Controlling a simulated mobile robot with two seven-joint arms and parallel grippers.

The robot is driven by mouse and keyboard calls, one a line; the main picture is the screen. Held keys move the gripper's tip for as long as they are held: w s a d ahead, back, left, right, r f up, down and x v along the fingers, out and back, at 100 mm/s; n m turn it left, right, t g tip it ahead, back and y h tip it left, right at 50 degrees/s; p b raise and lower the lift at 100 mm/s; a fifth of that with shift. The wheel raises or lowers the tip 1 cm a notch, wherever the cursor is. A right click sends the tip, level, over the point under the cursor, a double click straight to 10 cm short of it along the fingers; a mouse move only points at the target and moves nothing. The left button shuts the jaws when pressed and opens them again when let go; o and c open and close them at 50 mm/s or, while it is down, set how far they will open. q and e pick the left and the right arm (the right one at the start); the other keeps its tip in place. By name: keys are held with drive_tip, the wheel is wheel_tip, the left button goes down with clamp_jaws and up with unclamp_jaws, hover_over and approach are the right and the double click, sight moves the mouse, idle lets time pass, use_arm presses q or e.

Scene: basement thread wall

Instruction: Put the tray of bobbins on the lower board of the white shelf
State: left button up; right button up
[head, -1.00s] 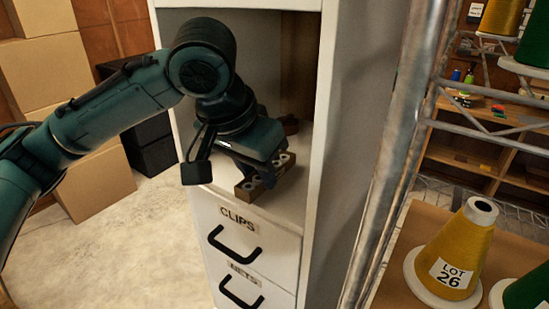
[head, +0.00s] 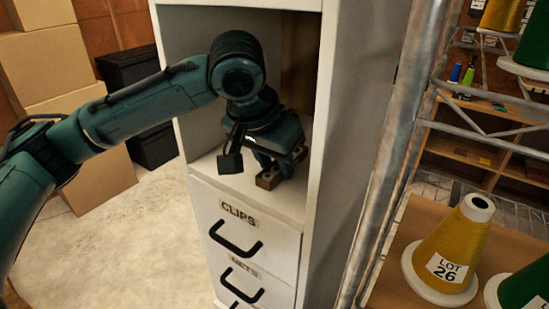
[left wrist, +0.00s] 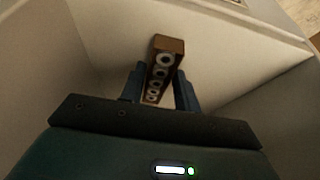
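The white shelf (head: 316,200) stands in the middle of the head view, with an open compartment above its drawers. The floor of that compartment is a white board (head: 225,186). The tray of bobbins (head: 268,180) is a small brown wooden block with a row of round bobbins, inside the compartment. My left gripper (head: 276,160) reaches in from above the tray. In the left wrist view its blue fingers (left wrist: 160,88) are on both sides of the tray (left wrist: 170,43), shut on it. I cannot tell whether the tray touches the board. My right gripper is not in view.
Drawers labelled CLIPS (head: 238,213) and NETS (head: 244,266) are below the compartment. A metal rack post (head: 388,150) stands right of the shelf. A yellow thread cone (head: 452,252) marked LOT 26 is at lower right. Cardboard boxes (head: 60,70) and black boxes (head: 143,75) stand at left.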

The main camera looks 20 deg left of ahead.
use_arm(q)
drive_tip(key=o, duration=0.3)
drive_tip(key=shift+r, duration=0.25)
drive_tip(key=shift+v, duration=1.1)
drive_tip(key=s+a, duration=0.1)
drive_tip(key=s, duration=0.3)
drive_tip(key=s+a+b, duration=0.1)
drive_tip(key=s+a, duration=0.1)
drive_tip(key=s, duration=0.1)
drive_tip(key=s+a, duration=0.1)
drive_tip(key=s, duration=0.3)
drive_tip(key=shift+s+a+r+b, duration=0.15)
drive_tip(key=shift+s+r+b, duration=0.15)
drive_tip(key=shift+b, duration=0.1)
